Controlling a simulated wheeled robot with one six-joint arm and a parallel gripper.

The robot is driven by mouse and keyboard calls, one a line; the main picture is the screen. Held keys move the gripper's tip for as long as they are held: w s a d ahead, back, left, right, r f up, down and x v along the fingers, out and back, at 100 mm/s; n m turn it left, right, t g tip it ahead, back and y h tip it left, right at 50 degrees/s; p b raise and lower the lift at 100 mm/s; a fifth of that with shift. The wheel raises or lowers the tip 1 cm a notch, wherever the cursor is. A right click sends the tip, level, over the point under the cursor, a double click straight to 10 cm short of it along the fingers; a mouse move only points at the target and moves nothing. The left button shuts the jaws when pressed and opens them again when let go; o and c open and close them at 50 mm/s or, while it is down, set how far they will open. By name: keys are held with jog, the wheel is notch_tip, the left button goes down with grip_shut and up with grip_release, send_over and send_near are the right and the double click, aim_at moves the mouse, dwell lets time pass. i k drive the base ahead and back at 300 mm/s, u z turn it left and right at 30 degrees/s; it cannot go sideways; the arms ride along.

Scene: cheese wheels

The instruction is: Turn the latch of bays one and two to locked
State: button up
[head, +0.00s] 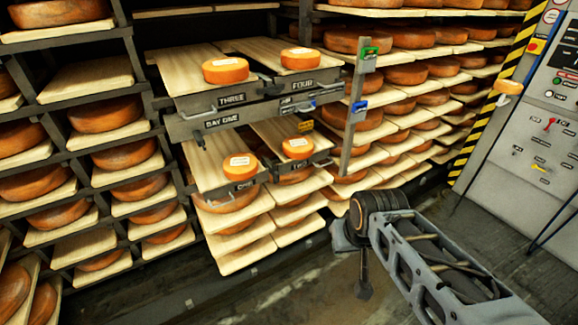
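A board labelled ONE (222,174) and another beside it, whose label is hard to read (292,172), jut from the rack below a grey crossbar (205,128). The bar carries a label that seems to read BAY ONE (222,122). On the upright post are a green fitting (368,52) and a blue one (360,106); I cannot tell which is a latch. My gripper (364,290) hangs right of the lower boards, apart from them; its fingers are unclear.
Boards labelled THREE (232,97) and FOUR (302,83) jut out above, each with an orange cheese wheel. Racks of cheese wheels fill the left and back. A control panel (535,120) with red and yellow handles stands at right. The floor (290,290) in front looks clear.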

aim_at(276, 176)
jog(key=u, duration=0.4)
jog(key=i, duration=0.9)
jog(key=u, duration=0.7)
